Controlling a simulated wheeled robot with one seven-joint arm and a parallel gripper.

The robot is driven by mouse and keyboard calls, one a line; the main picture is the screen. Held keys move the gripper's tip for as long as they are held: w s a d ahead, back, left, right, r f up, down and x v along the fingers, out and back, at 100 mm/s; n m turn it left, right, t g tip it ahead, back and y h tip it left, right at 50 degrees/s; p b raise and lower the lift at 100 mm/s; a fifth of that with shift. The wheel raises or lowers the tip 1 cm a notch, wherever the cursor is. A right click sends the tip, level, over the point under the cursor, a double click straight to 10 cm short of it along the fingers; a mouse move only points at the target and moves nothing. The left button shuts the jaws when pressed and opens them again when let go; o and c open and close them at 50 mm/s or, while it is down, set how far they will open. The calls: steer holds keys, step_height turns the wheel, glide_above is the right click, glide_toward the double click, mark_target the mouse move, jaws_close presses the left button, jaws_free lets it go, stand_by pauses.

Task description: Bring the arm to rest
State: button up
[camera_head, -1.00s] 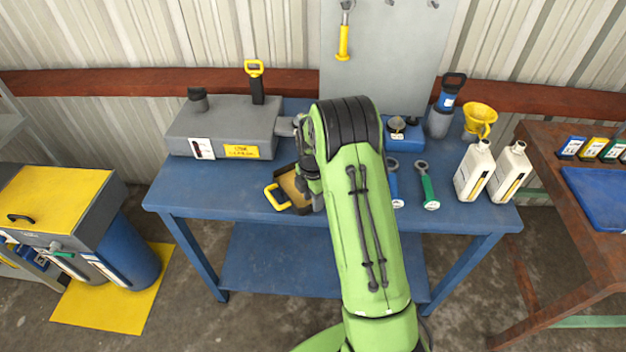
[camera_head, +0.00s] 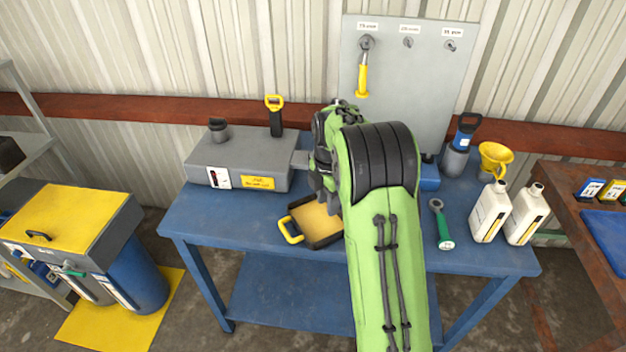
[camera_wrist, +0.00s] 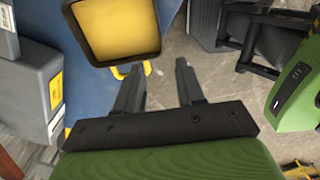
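My green arm (camera_head: 385,250) rises from the bottom of the head view and bends at a black-banded joint above the blue workbench (camera_head: 200,222). Its dark far end hangs over the bench's middle, and the fingers are not clear there. In the wrist view my gripper (camera_wrist: 158,78) has its two dark fingers spread apart, with only floor between them, so it is open and empty. A dark-rimmed tray (camera_head: 325,240) with a yellow inside and a yellow handle lies on the bench beside the arm's end. The tray also shows beyond the fingertips in the wrist view (camera_wrist: 118,28).
A grey machine (camera_head: 240,162) stands on the bench at left. A green-handled wrench (camera_head: 442,228), white bottles (camera_head: 491,212) and a yellow funnel (camera_head: 495,157) are at right. A grey pegboard (camera_head: 425,70) holds a yellow-handled tool (camera_head: 362,72). A yellow-topped cabinet (camera_head: 65,220) stands left.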

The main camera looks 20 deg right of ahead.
steer(key=s+a+r+m+t, duration=0.3)
steer(key=s+a+r+m, duration=0.5)
steer(key=s+r, duration=0.4)
steer(key=s+a+m+t, duration=0.2)
steer(key=s+a+m, duration=0.1)
steer(key=s+m, duration=0.8)
steer(key=s, duration=0.4)
steer(key=shift+a+r+t, duration=0.3)
steer(key=shift+r, duration=0.1)
steer(key=shift+s, duration=0.15)
